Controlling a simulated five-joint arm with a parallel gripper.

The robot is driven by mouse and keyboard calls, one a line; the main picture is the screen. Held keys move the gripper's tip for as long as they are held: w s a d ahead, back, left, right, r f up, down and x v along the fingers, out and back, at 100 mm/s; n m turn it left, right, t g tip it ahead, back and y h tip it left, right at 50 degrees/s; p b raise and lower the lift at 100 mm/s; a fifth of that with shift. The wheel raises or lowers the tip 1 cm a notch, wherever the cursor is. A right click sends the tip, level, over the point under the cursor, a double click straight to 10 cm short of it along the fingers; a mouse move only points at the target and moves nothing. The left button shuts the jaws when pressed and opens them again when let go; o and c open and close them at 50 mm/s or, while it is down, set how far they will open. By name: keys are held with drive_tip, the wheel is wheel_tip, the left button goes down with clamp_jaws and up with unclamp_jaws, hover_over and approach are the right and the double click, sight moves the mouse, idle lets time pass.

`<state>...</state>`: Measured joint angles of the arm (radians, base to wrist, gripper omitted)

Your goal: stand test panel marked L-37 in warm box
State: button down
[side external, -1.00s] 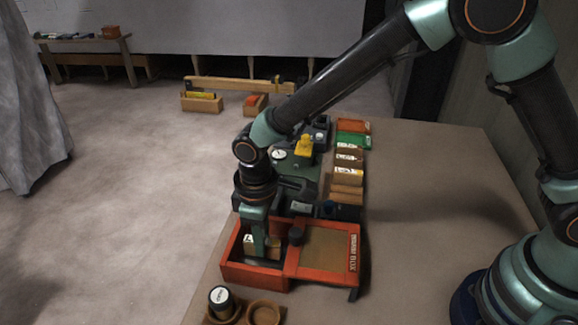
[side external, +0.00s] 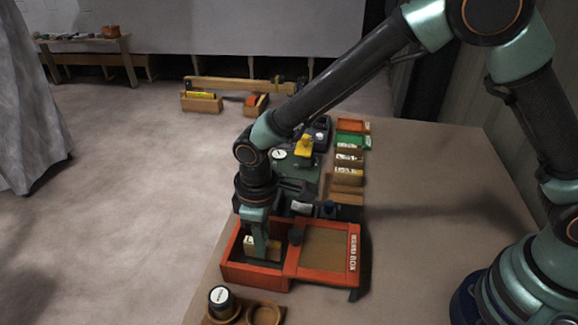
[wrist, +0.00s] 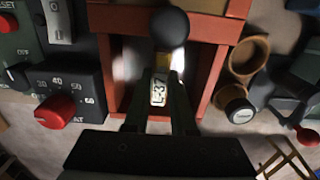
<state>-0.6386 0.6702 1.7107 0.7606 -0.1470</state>
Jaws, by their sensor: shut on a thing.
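The test panel (wrist: 158,92) shows its L-37 label in the wrist view, between my gripper's fingers (wrist: 166,85). In the side external view the tan panel (side external: 264,249) is in the open left part of the orange-red warm box (side external: 252,276). My gripper (side external: 260,243) reaches down into that opening and is shut on the panel. The panel looks roughly upright; whether it touches the box floor is hidden. The box's lid (side external: 322,252), with a black knob (side external: 295,236), covers the right part of the box.
A cup holder (side external: 264,313) with a dark, white-topped jar (side external: 221,298) stands in front of the box. A green machine with a yellow part (side external: 303,145) is behind it. A row of coloured holders (side external: 348,158) stands back right. The bench on the right is clear.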

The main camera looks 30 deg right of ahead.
drive_tip(key=shift+f, duration=0.25)
drive_tip(key=c, duration=0.7)
unclamp_jaws()
drive_tip(key=shift+o, duration=0.2)
wheel_tip(320, 180, up, 12)
drive_tip(key=d+r+m+t, duration=0.1)
drive_tip(key=d+r+m, duration=0.1)
drive_tip(key=d+r, duration=0.35)
drive_tip(key=d+r+m+t, duration=0.1)
drive_tip(key=d+r+m, duration=0.15)
drive_tip(key=d, duration=0.55)
drive_tip(key=s+d+r+m+t, duration=0.2)
drive_tip(key=s+d, duration=0.5)
drive_tip(key=d, duration=0.6)
drive_tip(key=shift+m+t, duration=0.8)
drive_tip(key=shift+m, duration=0.45)
